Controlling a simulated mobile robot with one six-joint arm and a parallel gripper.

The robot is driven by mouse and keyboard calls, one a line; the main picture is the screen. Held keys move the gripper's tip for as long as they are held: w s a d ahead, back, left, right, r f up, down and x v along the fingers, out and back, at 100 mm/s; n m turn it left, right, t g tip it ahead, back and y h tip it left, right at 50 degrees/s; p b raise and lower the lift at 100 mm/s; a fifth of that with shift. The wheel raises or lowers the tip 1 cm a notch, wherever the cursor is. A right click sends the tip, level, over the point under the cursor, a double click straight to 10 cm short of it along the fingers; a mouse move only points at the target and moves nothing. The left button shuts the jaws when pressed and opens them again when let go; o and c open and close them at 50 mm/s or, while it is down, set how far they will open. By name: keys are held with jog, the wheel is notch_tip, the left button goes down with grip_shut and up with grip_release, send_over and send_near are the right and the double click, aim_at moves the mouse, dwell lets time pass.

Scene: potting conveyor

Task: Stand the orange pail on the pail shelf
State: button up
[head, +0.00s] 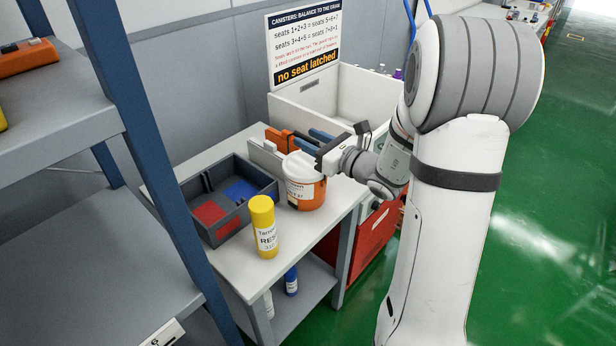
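The orange pail (306,196), with a white lid and a white label, stands upright on the grey-topped table (305,238). My gripper (318,163) is at the right rear of the pail's lid, reaching in from the right. Its fingers are small and partly merge with the lid, so I cannot tell whether they touch or grip the pail. A rack with grey shelves (80,255) and blue posts stands at the left; one shelf edge bears a partly cut-off label. I cannot read which shelf is the pail shelf.
A yellow canister (263,228) stands close in front of the pail. A dark divided bin (222,232) with red and blue contents is to its left. A white open-topped box with a sign (303,48) is behind. The lower left shelf has bare room.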

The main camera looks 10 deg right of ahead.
jog(key=shift+x, duration=0.95)
jog(key=shift+f, duration=0.1)
grip_shut()
dwell(0.5)
